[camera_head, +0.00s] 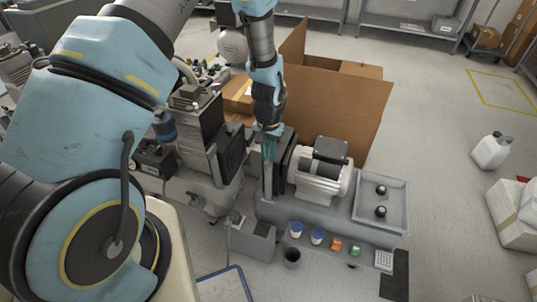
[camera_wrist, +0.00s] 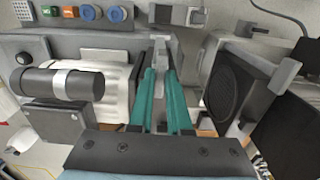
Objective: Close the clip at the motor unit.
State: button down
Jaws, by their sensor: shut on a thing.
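The motor unit (camera_head: 320,178) is a pale ribbed housing with a black cylinder on top, on a grey base right of my gripper. It also shows at the left in the wrist view (camera_wrist: 118,85). My gripper (camera_head: 269,152) points down beside it, over a narrow upright grey part. In the wrist view my two teal fingers (camera_wrist: 160,76) are close together, with a small light grey piece, seemingly the clip (camera_wrist: 160,50), between their tips. My fingers hide part of the clip, and I cannot tell whether it is closed.
A dark-faced unit (camera_head: 231,150) stands close left of my gripper. A grey tray (camera_head: 363,212) with two black knobs is at the right. Blue, orange and green caps line the front ledge (camera_head: 327,233). A large open cardboard box (camera_head: 335,105) stands behind.

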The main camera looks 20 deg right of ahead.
dwell(0.3)
jog(key=c, duration=0.9)
grip_release()
jog(key=shift+o, duration=0.2)
jog(key=shift+r, duration=0.1)
notch_tip(320, 180, up, 11)
jog(key=shift+b, duration=0.45)
jog(key=shift+f, duration=0.2)
jog(key=w+a+r+n+p, duration=0.35)
jog(key=a+r, duration=0.75)
jog(key=a, duration=0.5)
jog(key=s+a+r+n, duration=0.2)
jog(key=a+r, duration=0.2)
jog(key=a, duration=0.3)
jog(key=s+a+r+n+t+p, duration=0.1)
jog(key=s+a+r+n, duration=0.1)
jog(key=a, duration=0.5)
jog(key=shift+s+a+r+t, duration=0.3)
jog(key=shift+s+r, duration=0.45)
jog(key=shift+r, duration=0.15)
